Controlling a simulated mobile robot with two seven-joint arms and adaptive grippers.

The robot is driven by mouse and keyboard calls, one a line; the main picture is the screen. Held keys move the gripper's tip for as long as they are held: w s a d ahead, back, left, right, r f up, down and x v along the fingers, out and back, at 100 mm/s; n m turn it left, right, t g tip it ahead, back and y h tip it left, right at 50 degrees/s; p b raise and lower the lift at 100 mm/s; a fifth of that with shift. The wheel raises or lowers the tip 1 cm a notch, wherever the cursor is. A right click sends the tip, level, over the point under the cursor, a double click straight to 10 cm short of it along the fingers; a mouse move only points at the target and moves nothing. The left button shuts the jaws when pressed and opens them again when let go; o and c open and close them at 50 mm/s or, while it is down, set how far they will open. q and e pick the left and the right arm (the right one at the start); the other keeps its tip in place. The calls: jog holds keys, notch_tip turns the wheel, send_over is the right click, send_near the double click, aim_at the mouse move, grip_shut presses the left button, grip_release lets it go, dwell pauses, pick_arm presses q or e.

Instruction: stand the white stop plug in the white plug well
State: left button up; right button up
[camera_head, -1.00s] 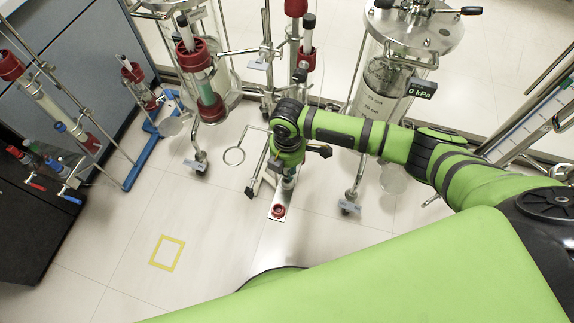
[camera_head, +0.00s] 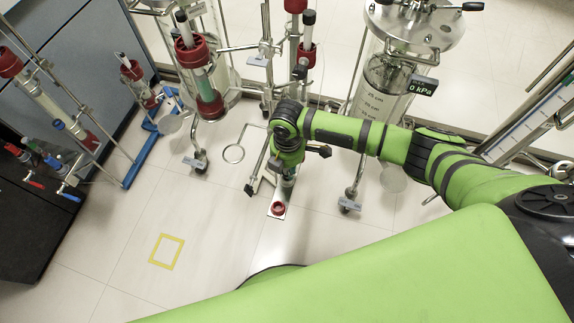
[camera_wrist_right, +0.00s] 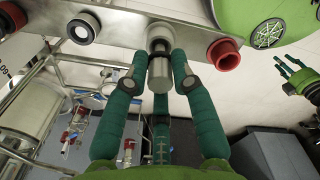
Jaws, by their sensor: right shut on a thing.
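My right gripper (camera_wrist_right: 159,62) is shut on a silver-grey cylindrical plug (camera_wrist_right: 159,78), with its dark green fingers around it. The plug's far end lines up with a pale ringed well (camera_wrist_right: 160,33) in the middle of a metal plate (camera_wrist_right: 120,27). I cannot tell whether the plug is inside the well or just short of it. In the head view the right gripper (camera_head: 288,180) is pointed down over the plate, and the hand hides the plug. My left gripper (camera_wrist_right: 290,65) shows small at the right of the wrist view, fingers apart and empty.
Glass columns (camera_head: 207,90) and a pressure vessel (camera_head: 385,85) stand close behind the arm. The floor around the yellow square (camera_head: 166,252) is clear.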

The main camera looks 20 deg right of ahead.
jog(key=shift+f+b, duration=0.4)
jog(key=shift+f, duration=0.5)
jog(key=o, duration=1)
jog(key=shift+r, duration=0.1)
notch_tip(320, 180, up, 12)
jog(key=shift+f, duration=0.1)
